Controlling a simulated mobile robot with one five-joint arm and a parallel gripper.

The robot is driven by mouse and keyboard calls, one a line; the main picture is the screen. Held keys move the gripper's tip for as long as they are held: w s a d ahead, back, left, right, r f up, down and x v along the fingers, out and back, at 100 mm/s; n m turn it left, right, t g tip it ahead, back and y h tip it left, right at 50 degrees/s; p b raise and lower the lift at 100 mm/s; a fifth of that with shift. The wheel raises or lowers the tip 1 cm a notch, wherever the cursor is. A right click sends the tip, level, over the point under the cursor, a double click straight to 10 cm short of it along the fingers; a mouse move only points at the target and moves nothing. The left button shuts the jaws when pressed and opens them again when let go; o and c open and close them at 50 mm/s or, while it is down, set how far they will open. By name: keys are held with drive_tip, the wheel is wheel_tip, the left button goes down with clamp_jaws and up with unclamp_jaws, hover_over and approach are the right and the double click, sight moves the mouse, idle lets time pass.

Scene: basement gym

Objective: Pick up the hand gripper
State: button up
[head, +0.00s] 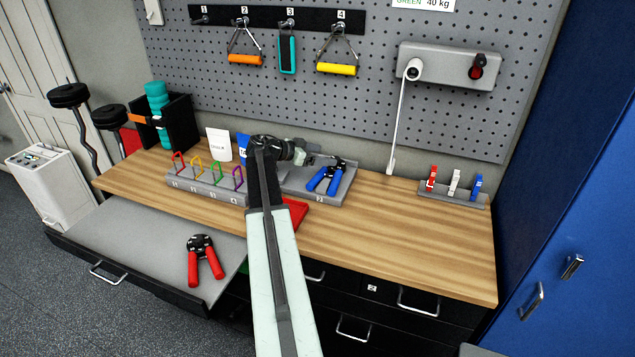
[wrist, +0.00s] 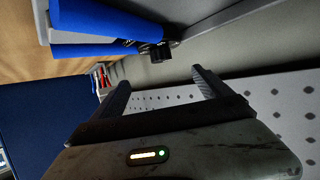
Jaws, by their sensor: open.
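A hand gripper with blue handles (head: 326,178) lies on a grey tray (head: 346,192) on the wooden bench, its black head toward the wall. Its blue handles (wrist: 105,22) also show large at the top left of the wrist view. A second hand gripper with red handles (head: 205,265) lies on the grey surface of the pulled-out drawer. My gripper (head: 318,157) is just left of the blue hand gripper, partly hidden by my own arm in the head view. In the wrist view its two fingers (wrist: 160,88) are apart with nothing between them.
A rack with several coloured clips (head: 208,188) stands left of my arm. A red object (head: 296,211) lies under my arm. Small clips stand in a holder (head: 455,198) at the right. The right front of the bench (head: 420,240) is clear. A pegboard (head: 370,100) rises behind.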

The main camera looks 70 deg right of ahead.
sight(330, 175)
drive_tip(key=shift+w+f, duration=0.5)
drive_tip(key=shift+f, duration=0.25)
drive_tip(key=shift+b+x, duration=0.75)
drive_tip(key=shift+x, duration=0.55)
drive_tip(key=b+x, duration=0.1)
drive_tip(key=x, duration=0.1)
drive_tip(key=b+x, duration=0.1)
drive_tip(key=x, duration=0.1)
drive_tip(key=shift+s+d+f, duration=0.15)
drive_tip(key=shift+s+f, duration=0.05)
drive_tip(key=shift+f, duration=0.2)
drive_tip(key=shift+s+d, duration=0.15)
drive_tip(key=shift+d, duration=0.05)
drive_tip(key=shift+r, duration=0.1)
drive_tip(key=c, duration=1.5)
